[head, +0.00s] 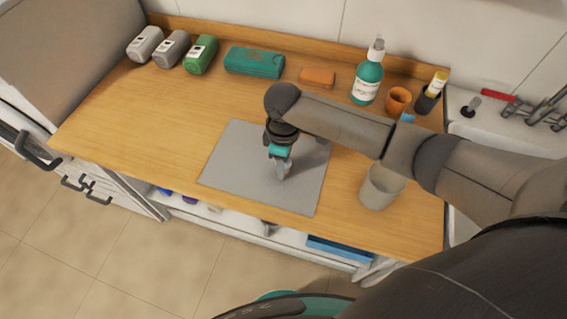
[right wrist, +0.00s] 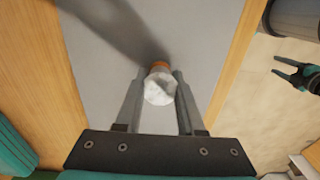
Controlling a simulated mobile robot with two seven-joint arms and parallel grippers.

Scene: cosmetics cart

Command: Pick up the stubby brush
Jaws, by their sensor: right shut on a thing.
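The stubby brush (right wrist: 160,88) shows in the right wrist view as a pale, whitish rounded end with an orange-brown part beyond it. My right gripper (right wrist: 161,92) is shut on it, one finger on each side. In the head view my right gripper (head: 283,172) points down over the grey mat (head: 235,165), and only a small pale bit of the brush shows under it. I cannot tell whether the brush touches the mat. My left gripper (right wrist: 287,70) shows at the right of the right wrist view, over the floor, with its fingers apart and empty.
A grey cup (head: 381,188) stands right of the mat. Along the back are a green pouch (head: 254,62), an orange block (head: 317,77), a teal pump bottle (head: 367,82), an orange cup (head: 398,99) and a dark holder (head: 427,101).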

